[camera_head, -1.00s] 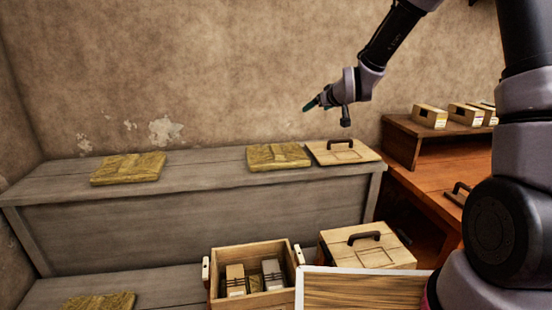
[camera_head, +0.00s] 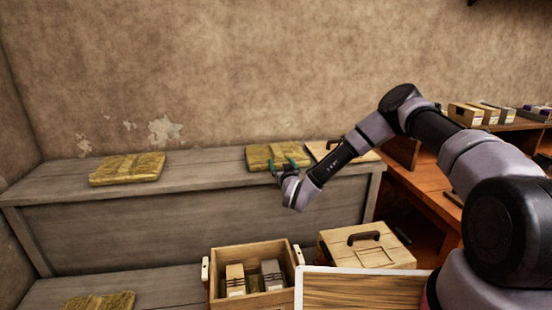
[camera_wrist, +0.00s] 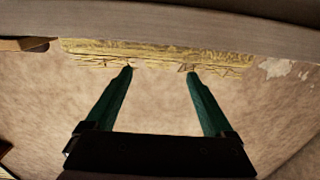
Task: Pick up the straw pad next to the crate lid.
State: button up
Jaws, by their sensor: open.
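The straw pad (camera_head: 264,155) next to the crate lid lies flat on the upper grey wooden shelf. The crate lid (camera_head: 322,149) is just right of it, mostly hidden behind my arm. My gripper (camera_head: 282,163) is at the pad's front right part, with its fingers pointing toward it. In the wrist view the straw pad (camera_wrist: 160,50) shows edge-on along the shelf edge. My open gripper (camera_wrist: 160,70) has its two green fingertips apart, overlapping the pad's edge in the picture. I cannot tell whether they touch it.
Another straw pad (camera_head: 127,169) lies further left on the shelf (camera_head: 205,172), and one (camera_head: 100,301) on the lower shelf. Below stand an open crate (camera_head: 254,256) with boxes and a lidded crate (camera_head: 335,250). A wooden bench with boxes is at the right.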

aim_at(277, 152)
jog(key=x, duration=1)
jog(key=shift+w+d+f, duration=0.1)
jog(key=shift+d+f, duration=0.05)
grip_shut()
